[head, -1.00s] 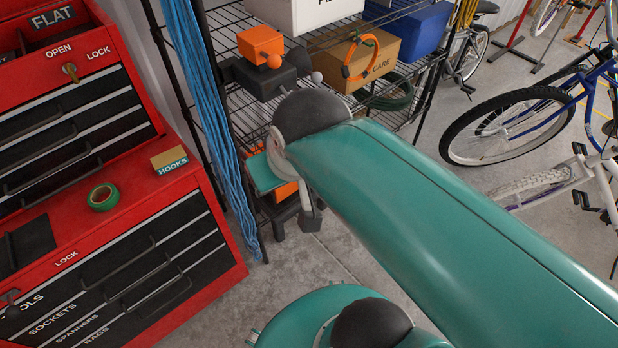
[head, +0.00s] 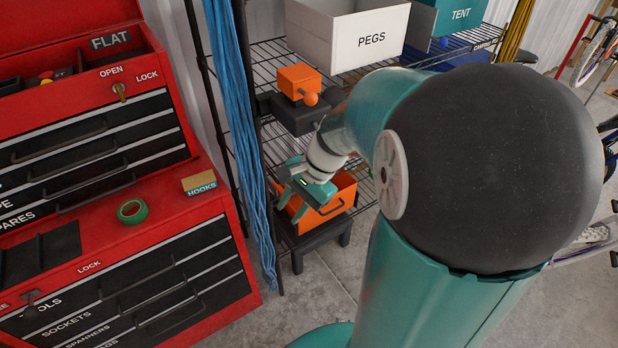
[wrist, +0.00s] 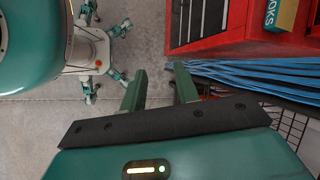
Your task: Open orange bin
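The bin is not recognisable in the wrist view.
A red tool chest (head: 215,210) stands at left, with green tape (head: 132,211) and a hooks box (head: 199,183) on it. Blue ropes (head: 240,130) hang beside the shelf. A black support (head: 322,238) is under the bin. A pegs box (head: 345,35) is above.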

